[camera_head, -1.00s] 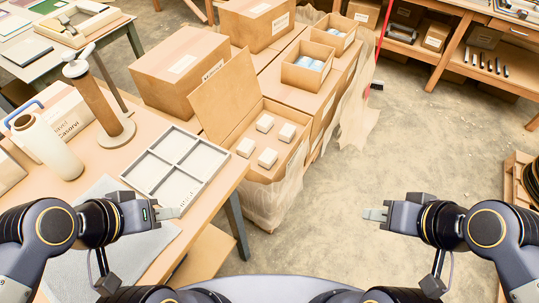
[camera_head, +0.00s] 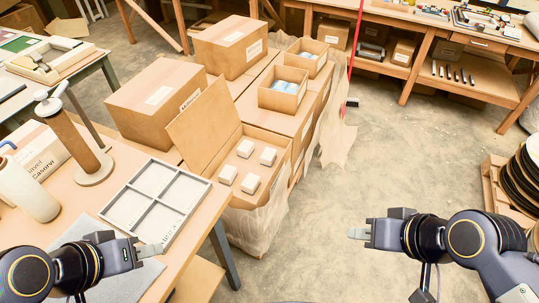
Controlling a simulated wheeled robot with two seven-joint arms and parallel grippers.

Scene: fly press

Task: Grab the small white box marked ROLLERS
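Several small white boxes sit apart from each other inside an open cardboard carton: a back left one (camera_head: 245,148), a back right one (camera_head: 268,156), a front left one (camera_head: 227,174) and a front right one (camera_head: 250,183). No marking on them is readable at this size, so I cannot tell which says ROLLERS. The open carton (camera_head: 219,198) has its lid flap raised at the left. My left gripper (camera_head: 150,250) is over the table's front part, left of and nearer than the carton. My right gripper (camera_head: 357,233) is over bare floor, right of the carton. Both look empty; their finger gaps are not clear.
A grey four-compartment tray (camera_head: 157,200) lies on the wooden table, near a roll on a stand (camera_head: 78,145) and a white bottle (camera_head: 25,190). Larger cartons (camera_head: 153,97) stand behind the open one. Dark discs (camera_head: 525,180) stand at the right edge.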

